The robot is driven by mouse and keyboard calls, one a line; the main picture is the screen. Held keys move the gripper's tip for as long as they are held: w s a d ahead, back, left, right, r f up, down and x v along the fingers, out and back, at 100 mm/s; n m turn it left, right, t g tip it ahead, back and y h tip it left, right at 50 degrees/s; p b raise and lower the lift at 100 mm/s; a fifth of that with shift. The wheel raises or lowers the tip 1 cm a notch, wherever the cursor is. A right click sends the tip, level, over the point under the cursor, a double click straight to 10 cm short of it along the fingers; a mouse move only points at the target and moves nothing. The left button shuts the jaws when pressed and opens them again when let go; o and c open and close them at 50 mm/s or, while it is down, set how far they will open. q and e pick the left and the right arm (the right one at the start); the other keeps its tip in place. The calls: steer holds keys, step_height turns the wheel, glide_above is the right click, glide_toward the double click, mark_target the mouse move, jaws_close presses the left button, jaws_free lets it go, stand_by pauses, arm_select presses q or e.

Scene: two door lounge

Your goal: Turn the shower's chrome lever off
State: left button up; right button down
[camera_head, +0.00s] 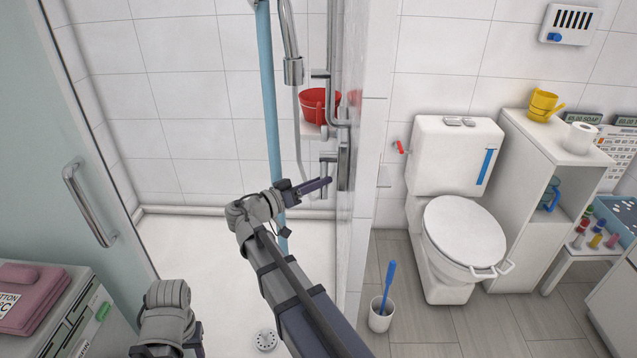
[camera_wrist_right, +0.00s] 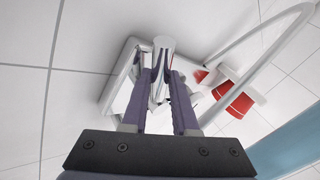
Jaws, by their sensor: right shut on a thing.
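The shower's chrome lever (camera_head: 328,166) sticks out from the chrome shower fitting (camera_head: 343,170) on the wall edge, low in the shower. My right gripper (camera_head: 327,183) reaches it from the left, its fingers at the lever's lower part. In the right wrist view, its two purple-grey fingers (camera_wrist_right: 165,105) lie either side of the shiny lever (camera_wrist_right: 163,62) and are shut on it. The fingers hide part of the lever. Part of my left arm shows at the bottom left, but its fingers are outside the picture.
A red bucket (camera_head: 313,105) sits on a small shelf just above the lever. A blue pole (camera_head: 269,100) and a hanging shower hose (camera_head: 297,120) stand close to my right wrist. The glass door (camera_head: 35,140) is at the left; the toilet (camera_head: 455,200) is beyond the partition wall.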

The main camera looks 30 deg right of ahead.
steer(key=w+m+h+b, duration=0.1)
steer(key=m+b, duration=0.1)
steer(key=b, duration=0.1)
steer(key=w+d+f+m+g+h+b, duration=0.1)
steer(key=m+b, duration=0.1)
steer(key=b, duration=0.1)
steer(key=w+m+h+b, duration=0.1)
steer(key=m+h+b, duration=0.1)
steer(key=b, duration=0.1)
steer(key=shift+d+f, duration=0.35)
steer(key=shift+d, duration=0.05)
steer(key=shift+m, duration=0.3)
steer(key=c, duration=1)
jaws_free()
